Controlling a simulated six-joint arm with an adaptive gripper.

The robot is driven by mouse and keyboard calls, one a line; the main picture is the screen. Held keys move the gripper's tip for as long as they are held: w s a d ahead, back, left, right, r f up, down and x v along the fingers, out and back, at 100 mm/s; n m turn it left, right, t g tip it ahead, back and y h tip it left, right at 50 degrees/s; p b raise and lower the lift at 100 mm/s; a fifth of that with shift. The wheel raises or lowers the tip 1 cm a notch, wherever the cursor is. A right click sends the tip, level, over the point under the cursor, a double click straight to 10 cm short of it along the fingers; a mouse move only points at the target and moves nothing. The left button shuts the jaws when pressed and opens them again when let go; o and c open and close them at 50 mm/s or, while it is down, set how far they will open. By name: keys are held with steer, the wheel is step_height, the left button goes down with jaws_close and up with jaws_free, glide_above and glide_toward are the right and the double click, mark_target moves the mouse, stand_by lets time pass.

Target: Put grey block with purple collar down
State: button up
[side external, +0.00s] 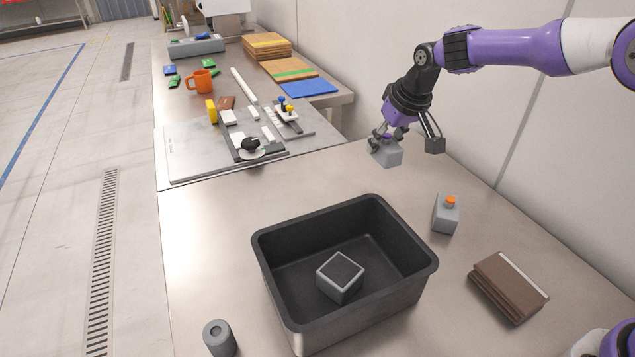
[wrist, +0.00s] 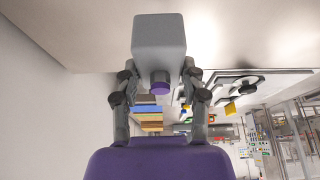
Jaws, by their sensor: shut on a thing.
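The grey block with the purple collar (side external: 388,155) is in my gripper (side external: 386,137), over the far right part of the steel table, near the wall. In the wrist view the grey block's plain body (wrist: 158,38) points away from me, and its purple collar (wrist: 160,83) sits between the two fingers of my gripper (wrist: 160,76). The fingers are shut on the collar end. I cannot tell whether the block's underside touches the table or hangs just above it.
A dark open bin (side external: 268,263) holds a grey block with a dark top (side external: 340,277). A grey block with an orange collar (side external: 445,215), a brown folded item (side external: 508,287) and a grey cylinder (side external: 219,338) stand around it. Table between the bin and my gripper is clear.

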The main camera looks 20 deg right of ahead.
steer(key=w+d+f, duration=0.1)
steer(key=d+f, duration=0.1)
steer(key=d, duration=0.1)
steer(key=shift+w+f, duration=0.1)
steer(key=shift+w, duration=0.3)
steer(key=shift+f, duration=2)
steer(key=shift+f, duration=0.1)
steer(key=o, duration=1.2)
